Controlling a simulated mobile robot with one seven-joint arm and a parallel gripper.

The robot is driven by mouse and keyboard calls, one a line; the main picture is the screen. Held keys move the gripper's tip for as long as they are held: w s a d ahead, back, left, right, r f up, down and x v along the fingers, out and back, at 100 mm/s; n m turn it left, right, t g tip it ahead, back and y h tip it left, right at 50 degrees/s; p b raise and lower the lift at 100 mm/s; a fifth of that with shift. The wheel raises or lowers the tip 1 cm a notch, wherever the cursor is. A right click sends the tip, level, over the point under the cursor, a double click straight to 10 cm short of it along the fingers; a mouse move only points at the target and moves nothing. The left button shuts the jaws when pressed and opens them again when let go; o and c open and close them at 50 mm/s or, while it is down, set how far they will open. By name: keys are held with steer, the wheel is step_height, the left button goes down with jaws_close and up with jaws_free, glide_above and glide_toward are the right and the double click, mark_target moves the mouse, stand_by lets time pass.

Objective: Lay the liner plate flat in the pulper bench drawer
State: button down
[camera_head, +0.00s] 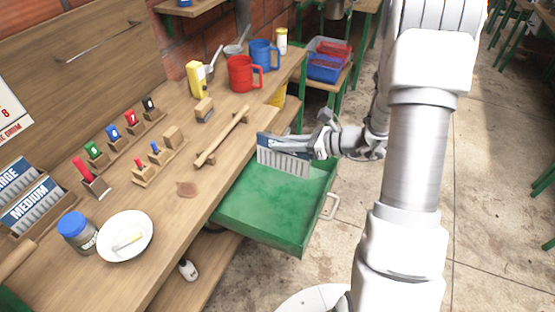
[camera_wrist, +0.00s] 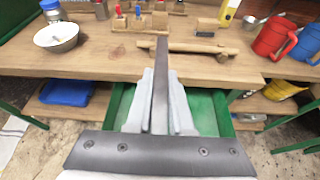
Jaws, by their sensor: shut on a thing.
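The liner plate (camera_head: 283,157) is a grey slotted plate with a dark blue band along its top. It stands on edge, roughly upright, over the far part of the open green drawer (camera_head: 262,210). My gripper (camera_head: 313,146) is shut on the plate's right end in the head view. In the wrist view the plate (camera_wrist: 161,85) shows edge-on between the pale fingers of my gripper (camera_wrist: 160,112). The drawer (camera_wrist: 205,112) lies below and looks empty. I cannot tell whether the plate's lower edge touches the drawer floor.
Two plates marked LARGE and MEDIUM (camera_head: 30,208) stand in a rack at the left of the wooden bench (camera_head: 185,215). A wooden bar (camera_head: 222,137), a red mug (camera_head: 241,74), a blue mug (camera_head: 262,55) and a white bowl (camera_head: 125,236) stand on the bench. Floor right of the drawer is clear.

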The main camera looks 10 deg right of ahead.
mark_target(268, 155)
steer(key=shift+w+a+f+b, duration=0.1)
steer(key=shift+w+f+b, duration=0.1)
steer(key=shift+f+b, duration=0.3)
steer(key=shift+w+f+b, duration=0.15)
steer(key=shift+f+b, duration=0.25)
steer(key=shift+b, duration=0.1)
steer(key=b, duration=0.2)
steer(key=f+b, duration=0.1)
steer(key=b, duration=0.1)
steer(key=shift+w+a, duration=0.1)
steer(key=shift+a, duration=0.1)
steer(key=b, duration=0.3)
steer(key=a+f+b, duration=0.1)
steer(key=b, duration=0.2)
steer(key=shift+s+a+f+m, duration=0.15)
steer(key=shift+s+m, duration=0.1)
steer(key=shift+m, duration=0.15)
steer(key=shift+g+b, duration=0.3)
steer(key=shift+b, duration=0.15)
